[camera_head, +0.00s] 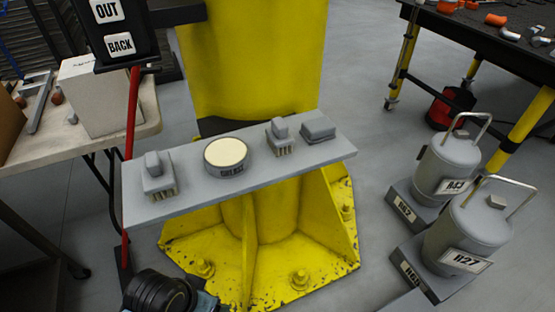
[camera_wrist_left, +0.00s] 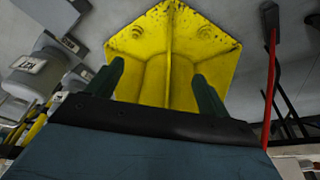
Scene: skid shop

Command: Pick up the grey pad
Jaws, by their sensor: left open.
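The grey pad (camera_head: 319,129) is a small flat grey block. It lies at the right end of a narrow grey shelf (camera_head: 190,207) fixed in front of a yellow column. My left gripper (camera_wrist_left: 158,80) is open, with two dark green fingers apart and nothing between them. In the wrist view it faces the column's yellow foot, and the pad does not show there. In the head view only a dark part of my left arm shows at the bottom left, below the shelf. My right gripper is not in view.
The shelf also holds a grey stamp-like block (camera_head: 157,176), a round cream-topped tin (camera_head: 226,155) and another grey block (camera_head: 280,138) beside the pad. Two grey canisters (camera_head: 447,165) with handles stand at the right. A red pole (camera_head: 131,140) rises at the shelf's left end.

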